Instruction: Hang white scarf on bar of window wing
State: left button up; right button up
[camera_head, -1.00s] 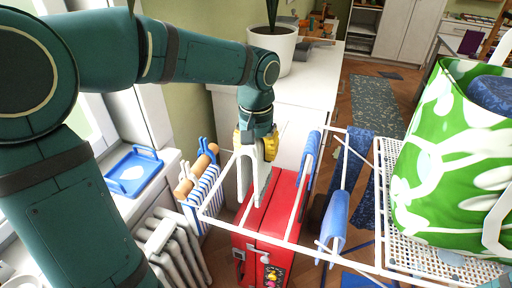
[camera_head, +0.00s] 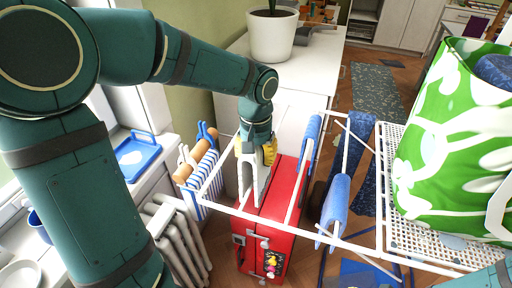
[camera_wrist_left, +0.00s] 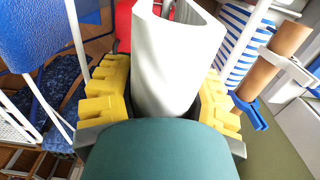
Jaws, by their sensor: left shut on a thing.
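A white scarf (camera_head: 259,187) hangs folded in two flaps below my left gripper (camera_head: 256,151). The gripper is shut on it; in the left wrist view the yellow fingers (camera_wrist_left: 165,98) press both sides of the U-shaped white scarf (camera_wrist_left: 170,68). The white drying rack's window-side wing (camera_head: 222,205) reaches out to the left, with thin bars. The scarf is at the far part of this wing, close to its bars; I cannot tell whether it rests on one. My right gripper is out of view.
A red case (camera_head: 271,215) stands below the wing. A striped cloth (camera_head: 208,180) and a brown roll (camera_head: 196,160) are at the wing's left end, near the radiator (camera_head: 178,240). Blue cloths (camera_head: 336,205) hang on the rack. A green-white bag (camera_head: 455,150) stands on its right.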

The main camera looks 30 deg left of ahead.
pick_arm(q)
notch_tip(320, 180, down, 10)
jog(key=shift+f, duration=0.2)
dwell(1.0)
jog(key=o, duration=1.3)
jog(key=shift+r, duration=0.1)
notch_tip(320, 180, up, 12)
jog(key=shift+f, duration=0.1)
